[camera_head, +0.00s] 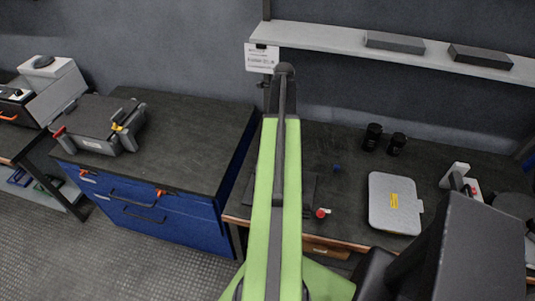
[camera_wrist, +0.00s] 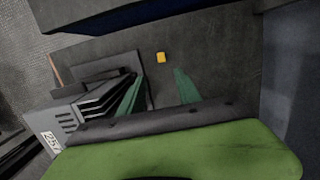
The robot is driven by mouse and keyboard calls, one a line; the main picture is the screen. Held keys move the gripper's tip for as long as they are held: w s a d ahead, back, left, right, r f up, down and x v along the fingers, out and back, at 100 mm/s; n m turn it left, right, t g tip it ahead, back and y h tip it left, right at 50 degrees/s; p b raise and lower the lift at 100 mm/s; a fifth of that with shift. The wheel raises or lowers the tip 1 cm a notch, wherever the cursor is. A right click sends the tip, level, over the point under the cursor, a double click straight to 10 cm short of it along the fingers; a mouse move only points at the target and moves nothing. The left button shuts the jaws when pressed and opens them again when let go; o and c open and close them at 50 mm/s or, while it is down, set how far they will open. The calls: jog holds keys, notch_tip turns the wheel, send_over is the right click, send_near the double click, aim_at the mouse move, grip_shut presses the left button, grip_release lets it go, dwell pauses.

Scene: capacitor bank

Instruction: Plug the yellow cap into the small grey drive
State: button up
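The yellow cap (camera_wrist: 160,57) is a small block lying on the dark bench top in the wrist view. I cannot make it out in the head view. My gripper (camera_wrist: 159,76) has its two green fingers apart with nothing visible between them. In the picture, the cap shows just beyond the gap between the fingertips; contact is not visible. A grey drive-like unit (camera_wrist: 68,117) with vent slots, dark fins and a white label stands left of the fingers, partly hidden by my gripper. I cannot tell whether it is the small grey drive.
In the head view, a grey case with a yellow label (camera_head: 383,221), two black cylinders (camera_head: 372,138) and a red-topped piece (camera_head: 321,213) are on the bench. A blue cabinet (camera_head: 135,203) stands left. A shelf (camera_head: 345,41) runs above. Bench space right of the cap is clear.

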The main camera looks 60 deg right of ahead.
jog(key=f+b, duration=0.3)
jog(key=w+f+b, duration=0.1)
jog(key=f+b, duration=0.2)
jog(key=f, duration=0.1)
jog(key=f+b, duration=0.4)
jog(key=shift+w+a+f, duration=0.15)
jog(key=shift+w+a, duration=0.05)
jog(key=shift+w, duration=0.1)
jog(key=shift+r, duration=0.2)
jog(key=shift+f, duration=0.1)
jog(key=f+b, duration=0.5)
jog(key=shift+w+f, duration=0.2)
jog(key=shift+w, duration=0.15)
jog(key=shift+r, duration=0.2)
grip_shut()
